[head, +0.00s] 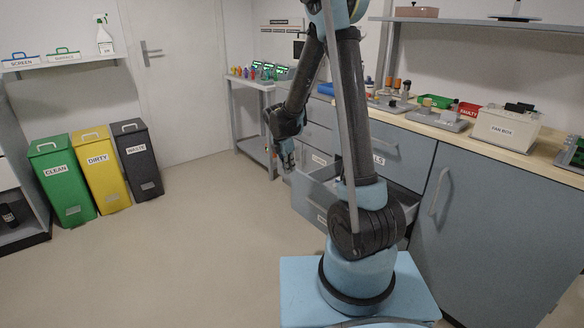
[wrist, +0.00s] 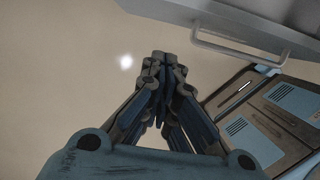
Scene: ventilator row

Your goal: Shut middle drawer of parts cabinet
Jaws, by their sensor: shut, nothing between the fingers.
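The parts cabinet (head: 408,150) is grey and stands under the wooden worktop. A grey drawer below its top front is pulled out, and its front (head: 308,200) shows left of my arm. I take it for the middle drawer; my arm hides much of it. In the wrist view a grey drawer front (wrist: 215,22) with a pale bar handle (wrist: 238,54) crosses the top right. My gripper (head: 287,166) is beside the open drawer's left end, pointing down. Its fingers (wrist: 160,70) are shut and empty, apart from the handle in the wrist view.
A tall cupboard door with a handle (head: 438,192) is right of the drawers. The worktop (head: 455,135) carries trays and a fan box (head: 506,128). A side table (head: 250,84) stands behind. Green, yellow and dark bins (head: 98,180) are at left. The floor between is clear.

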